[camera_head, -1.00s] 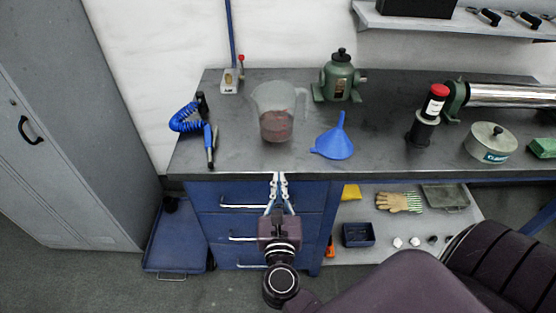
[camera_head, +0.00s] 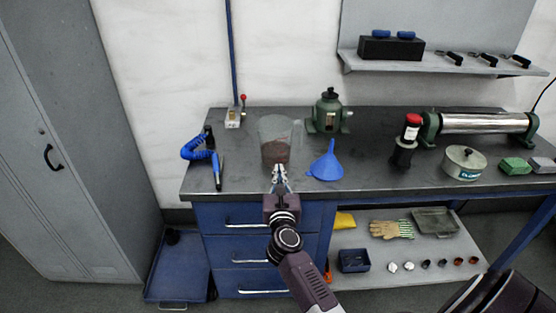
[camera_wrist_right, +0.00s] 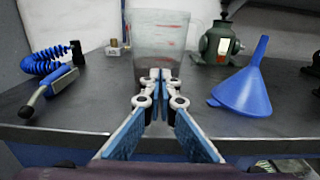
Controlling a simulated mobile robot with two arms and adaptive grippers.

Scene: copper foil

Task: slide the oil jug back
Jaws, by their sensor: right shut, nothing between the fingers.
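The oil jug (camera_head: 275,151) is a clear, tapered jug with dark reddish contents, standing upright on the dark workbench top. It also shows in the right wrist view (camera_wrist_right: 158,35), straight ahead of the fingers. My right gripper (camera_head: 279,170) is shut and empty, with its fingertips at the near side of the jug, low down. In the wrist view the closed fingertips (camera_wrist_right: 155,77) overlap the jug's lower front; I cannot tell whether they touch it. My left gripper is not in view.
A blue funnel (camera_head: 327,165) stands close right of the jug. A blue coiled air hose (camera_head: 192,150) with a nozzle lies to the left. A green pump (camera_head: 328,113) and a small red-knobbed valve (camera_head: 234,119) stand behind. Bench space shows behind the jug.

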